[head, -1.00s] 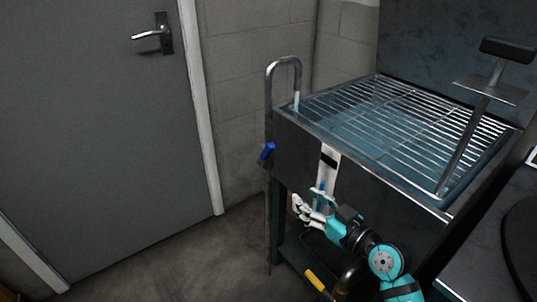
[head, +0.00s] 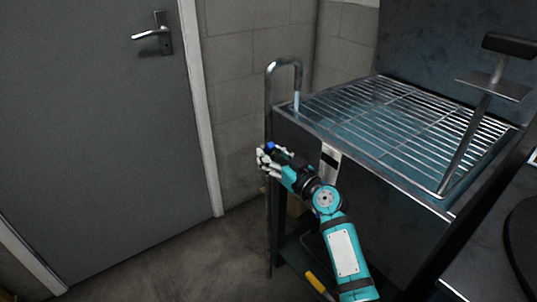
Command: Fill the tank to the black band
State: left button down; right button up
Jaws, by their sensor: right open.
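The dark tank (head: 385,185) stands at the right, with bluish water (head: 375,125) under its wire rack. A curved pipe (head: 284,62) at its left corner has a pale stream (head: 296,101) below its mouth. The pipe's blue valve handle (head: 270,146) is mostly hidden by my right gripper. A white gauge strip (head: 329,166) with a black band (head: 330,160) is on the tank's front; my arm hides its lower part, so the level does not show. My right gripper (head: 266,159) is open, with its fingers at the blue handle. My left gripper is not in view.
A wire rack (head: 400,122) covers the tank, and a slanted metal post with a black handle (head: 509,46) rises at its right. A grey door (head: 95,130) is at the left. A yellow-handled thing (head: 318,284) lies low under the tank. The floor before the door is clear.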

jog(key=shift+x, duration=0.9)
jog(key=shift+c, duration=0.2)
grip_shut()
